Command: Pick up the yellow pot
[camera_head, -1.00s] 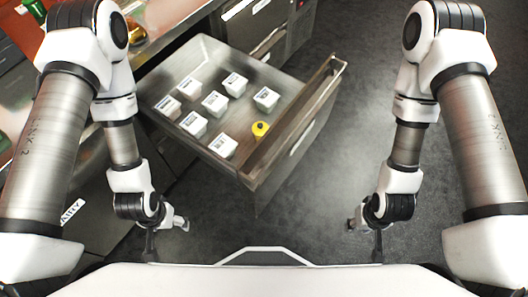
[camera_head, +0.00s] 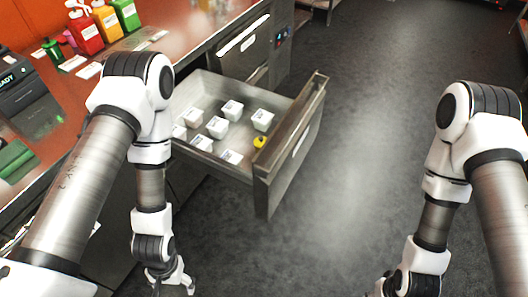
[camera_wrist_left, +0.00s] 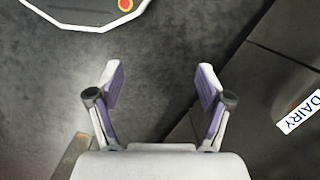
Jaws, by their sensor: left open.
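The yellow pot (camera_head: 260,141) is small and sits inside the open drawer (camera_head: 268,180), near its front panel and beside several white labelled tubs. My left gripper (camera_head: 172,284) hangs low at the bottom of the head view, outside the drawer and well below and left of the pot. In the left wrist view the left gripper (camera_wrist_left: 160,85) has its fingers spread with nothing but floor between them. My right gripper (camera_head: 376,291) is only partly in view at the bottom edge of the head view, and its fingers are hard to make out.
White tubs (camera_head: 218,127) stand in the drawer around the pot. A counter at the left holds red (camera_head: 85,36), yellow (camera_head: 107,24) and green bottles (camera_head: 126,14). A drawer front labelled DAIRY (camera_wrist_left: 298,112) is right of the left gripper. Open floor lies right of the drawer.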

